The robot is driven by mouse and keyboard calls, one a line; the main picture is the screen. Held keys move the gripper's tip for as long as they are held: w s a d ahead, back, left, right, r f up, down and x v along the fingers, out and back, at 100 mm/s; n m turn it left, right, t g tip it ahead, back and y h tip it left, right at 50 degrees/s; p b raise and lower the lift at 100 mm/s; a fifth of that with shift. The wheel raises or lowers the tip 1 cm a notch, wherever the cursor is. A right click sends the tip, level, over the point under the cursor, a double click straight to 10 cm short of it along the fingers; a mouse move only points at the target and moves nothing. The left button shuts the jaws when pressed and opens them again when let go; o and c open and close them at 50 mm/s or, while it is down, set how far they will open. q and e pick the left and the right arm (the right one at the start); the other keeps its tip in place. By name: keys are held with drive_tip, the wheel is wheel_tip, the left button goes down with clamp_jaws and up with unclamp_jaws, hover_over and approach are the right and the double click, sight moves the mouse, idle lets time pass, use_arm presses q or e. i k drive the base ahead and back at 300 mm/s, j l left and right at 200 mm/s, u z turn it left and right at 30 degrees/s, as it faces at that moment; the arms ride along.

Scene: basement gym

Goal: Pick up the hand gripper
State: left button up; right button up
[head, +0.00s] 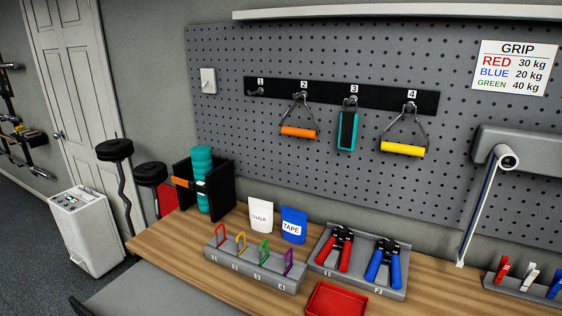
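Two hand grippers lie in a grey holder (318,262) on the wooden bench (165,238) in the head view. The red-handled hand gripper (345,257) is in the left slot, and the blue-handled hand gripper (374,273) is in the right slot, marked 2. Both have dark tops leaning toward the wall and handles toward the front. No green hand gripper shows. A wall sign (517,68) headed GRIP reads RED 30 kg, BLUE 20 kg, GREEN 40 kg. Neither of my grippers is in view.
A red tray (336,300) sits just in front of the holder. A grey rack (245,268) of coloured clips is to its left, with chalk (260,215) and tape (293,225) pouches behind. A white strap (475,215) hangs at right. Handles hang on the pegboard (300,165).

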sight(346, 242)
drive_tip(key=u, duration=1.55)
drive_tip(key=k+z, duration=0.1)
drive_tip(key=z, duration=1.7)
drive_tip(key=i+j, duration=0.65)
drive_tip(key=i, duration=0.15)
